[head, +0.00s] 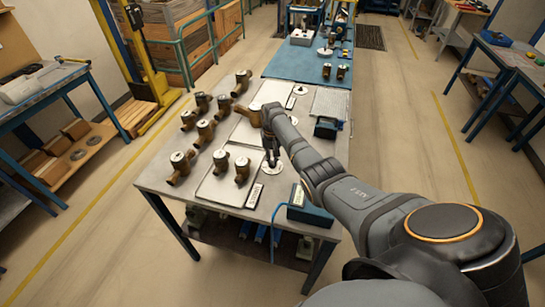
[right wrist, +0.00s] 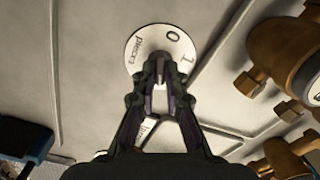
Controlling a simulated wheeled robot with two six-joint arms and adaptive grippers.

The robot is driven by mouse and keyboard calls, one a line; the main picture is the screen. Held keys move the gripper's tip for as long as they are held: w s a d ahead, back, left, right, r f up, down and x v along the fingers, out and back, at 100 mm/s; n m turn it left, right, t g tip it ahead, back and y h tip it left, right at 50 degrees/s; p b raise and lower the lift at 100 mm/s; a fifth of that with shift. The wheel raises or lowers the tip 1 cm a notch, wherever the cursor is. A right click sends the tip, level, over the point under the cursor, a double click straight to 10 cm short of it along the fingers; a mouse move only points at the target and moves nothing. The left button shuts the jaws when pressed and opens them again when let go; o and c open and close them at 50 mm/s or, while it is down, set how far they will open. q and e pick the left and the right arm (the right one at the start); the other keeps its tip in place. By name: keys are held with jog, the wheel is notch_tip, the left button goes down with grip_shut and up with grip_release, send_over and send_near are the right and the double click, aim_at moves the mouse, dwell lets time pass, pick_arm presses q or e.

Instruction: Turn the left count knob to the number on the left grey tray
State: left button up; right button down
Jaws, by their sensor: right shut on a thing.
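A round white count dial (head: 272,168) lies on the grey table at the near end. The right wrist view shows this dial (right wrist: 148,48) with "0", "1" and "pieces" on it. My right gripper (right wrist: 160,78) points down at the dial and is shut on its small knob (right wrist: 158,84), which is mostly hidden between the fingertips. The near grey tray (head: 213,190) holds two brass meters (head: 221,161) (head: 242,170). A small label (head: 254,196) lies by it, too small to read. A farther grey tray (head: 240,132) lies behind. My left gripper is not in view.
Several brass meters (head: 205,130) stand along the table's left side. A second white dial (head: 300,90) lies farther back. A dark box (head: 310,213) sits at the near right corner. My right arm crosses over the table's right side.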

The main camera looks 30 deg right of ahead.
jog(key=n+p, duration=0.1)
jog(key=n, duration=0.2)
jog(key=shift+a+n, duration=0.1)
jog(key=shift+n, duration=1.9)
jog(key=c, duration=1.4)
grip_release()
